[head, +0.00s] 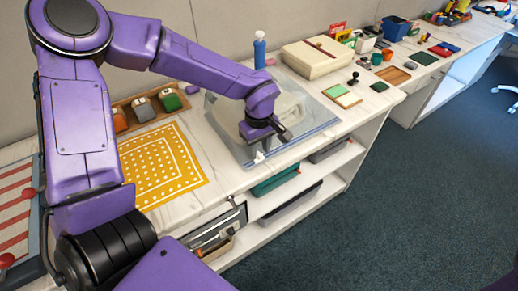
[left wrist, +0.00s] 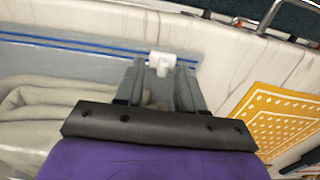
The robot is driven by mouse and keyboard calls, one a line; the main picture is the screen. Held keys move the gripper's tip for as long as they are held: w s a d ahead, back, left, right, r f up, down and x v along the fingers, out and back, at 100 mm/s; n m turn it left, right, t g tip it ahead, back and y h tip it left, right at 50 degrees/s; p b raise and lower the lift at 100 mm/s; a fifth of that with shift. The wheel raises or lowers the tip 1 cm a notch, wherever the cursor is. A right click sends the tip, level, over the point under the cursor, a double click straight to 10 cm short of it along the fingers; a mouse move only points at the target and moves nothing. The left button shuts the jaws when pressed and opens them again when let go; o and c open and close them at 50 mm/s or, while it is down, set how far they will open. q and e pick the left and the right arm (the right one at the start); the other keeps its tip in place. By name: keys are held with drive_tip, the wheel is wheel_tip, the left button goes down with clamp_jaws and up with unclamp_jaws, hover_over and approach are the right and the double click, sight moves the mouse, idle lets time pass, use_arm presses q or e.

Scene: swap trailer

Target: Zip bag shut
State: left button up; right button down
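A clear zip bag (head: 322,126) with a blue stripe along its front edge lies flat on the counter. A folded grey-beige cloth (head: 290,108) is inside it; the cloth also shows in the left wrist view (left wrist: 45,105). A small white slider (head: 259,156) sits at the left end of the blue-striped edge; it also shows in the left wrist view (left wrist: 162,62). My left gripper (left wrist: 161,72) points down over the slider, its fingers apart on either side of it. Whether they touch it is not clear. My right gripper is not in view.
A yellow patterned cloth (head: 160,168) lies left of the bag, with a wooden tray (head: 122,104) behind it. A blue bottle (head: 259,50) and a cream box (head: 316,57) stand behind the bag. Green and tan pads (head: 342,95) lie to its right. The counter's front edge is close.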

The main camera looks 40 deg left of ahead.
use_arm(q)
drive_tip(key=shift+f, duration=0.35)
drive_tip(key=shift+s, duration=0.2)
clamp_jaws()
drive_tip(key=shift+w, duration=0.1)
idle(0.9)
